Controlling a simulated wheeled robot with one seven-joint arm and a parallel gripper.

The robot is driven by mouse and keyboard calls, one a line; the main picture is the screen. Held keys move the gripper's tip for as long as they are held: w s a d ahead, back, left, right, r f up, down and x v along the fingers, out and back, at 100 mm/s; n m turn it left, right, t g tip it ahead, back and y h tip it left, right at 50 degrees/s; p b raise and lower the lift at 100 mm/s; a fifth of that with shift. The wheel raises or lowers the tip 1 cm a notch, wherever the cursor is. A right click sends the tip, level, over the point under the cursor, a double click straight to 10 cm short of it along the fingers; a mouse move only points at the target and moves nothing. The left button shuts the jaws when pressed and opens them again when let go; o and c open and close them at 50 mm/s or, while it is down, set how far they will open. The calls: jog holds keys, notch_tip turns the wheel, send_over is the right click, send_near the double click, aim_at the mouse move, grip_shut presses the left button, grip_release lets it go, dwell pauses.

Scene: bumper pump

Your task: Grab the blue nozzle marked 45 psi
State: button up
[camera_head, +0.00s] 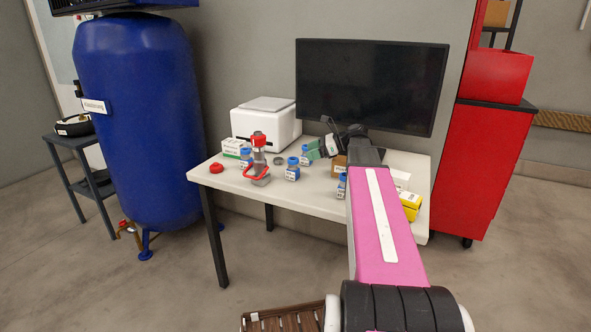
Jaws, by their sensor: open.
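Several small blue-and-grey nozzles with pale labels stand on the white table (310,204). One nozzle (293,170) is at the middle front, one (305,157) is behind it near my gripper, one (245,158) is at the left, and one (341,187) is at the right beside my arm. The label writing is too small to read, so I cannot tell which is marked 45 psi. My gripper (322,147) is open, over the back middle of the table, close to the rear nozzle. My arm hides part of the table's right side.
A red-handled pump (258,160) and a red cap (216,168) are at the left. A white box-shaped device (265,121) and a dark monitor (371,85) stand behind. A yellow box (410,204) is at the right. The table's front middle is clear.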

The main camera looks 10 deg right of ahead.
aim_at(294, 159)
jog(key=x, duration=0.4)
jog(key=shift+a+f, duration=0.15)
jog(key=shift+a, duration=0.15)
jog(key=shift+s+x, duration=0.15)
jog(key=shift+x, duration=1.2)
jog(key=shift+s+x, duration=0.2)
jog(key=shift+x, duration=1.2)
jog(key=shift+f, duration=0.1)
jog(key=c, duration=1.1)
